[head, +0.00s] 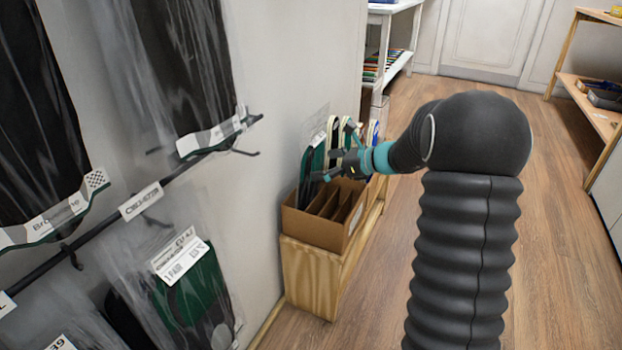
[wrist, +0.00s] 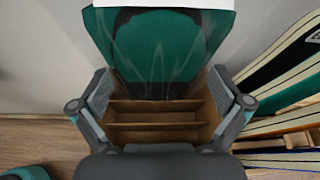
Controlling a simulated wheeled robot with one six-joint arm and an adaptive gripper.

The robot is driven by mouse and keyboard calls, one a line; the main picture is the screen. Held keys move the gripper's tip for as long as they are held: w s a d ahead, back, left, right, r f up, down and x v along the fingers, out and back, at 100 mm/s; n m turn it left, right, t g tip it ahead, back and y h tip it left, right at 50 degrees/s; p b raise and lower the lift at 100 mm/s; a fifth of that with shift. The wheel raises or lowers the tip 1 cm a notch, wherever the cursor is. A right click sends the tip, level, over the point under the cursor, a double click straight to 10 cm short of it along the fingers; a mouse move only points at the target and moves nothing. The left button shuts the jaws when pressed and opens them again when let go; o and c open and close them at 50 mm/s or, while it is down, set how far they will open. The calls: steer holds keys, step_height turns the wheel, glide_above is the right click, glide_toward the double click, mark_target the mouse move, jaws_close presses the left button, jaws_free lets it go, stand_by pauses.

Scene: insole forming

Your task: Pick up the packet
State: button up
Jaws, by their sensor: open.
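A packet (wrist: 160,55) with a green and black insole in clear wrap and a white top edge stands upright at the far side of a divided cardboard box. It also shows as a dark green shape in the head view (head: 309,168), partly behind my gripper. My gripper (head: 337,160) is over the box, open and empty. In the wrist view the fingers of my gripper (wrist: 160,88) are spread to the left and right, near the packet's lower part. I cannot tell whether they touch it.
The cardboard box (head: 312,236) has empty slots and sits on a wooden stand (head: 308,280) against the wall. Tall striped boards (wrist: 290,60) stand close at right. Bagged packets hang from a rail (head: 190,162) at left. The wooden floor (head: 560,250) is clear at right.

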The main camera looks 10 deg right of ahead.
steer(key=shift+w+a+f, duration=0.1)
steer(key=shift+w+a, duration=0.15)
steer(key=shift+a, duration=0.05)
steer(key=c, duration=0.8)
steer(key=shift+c, duration=0.2)
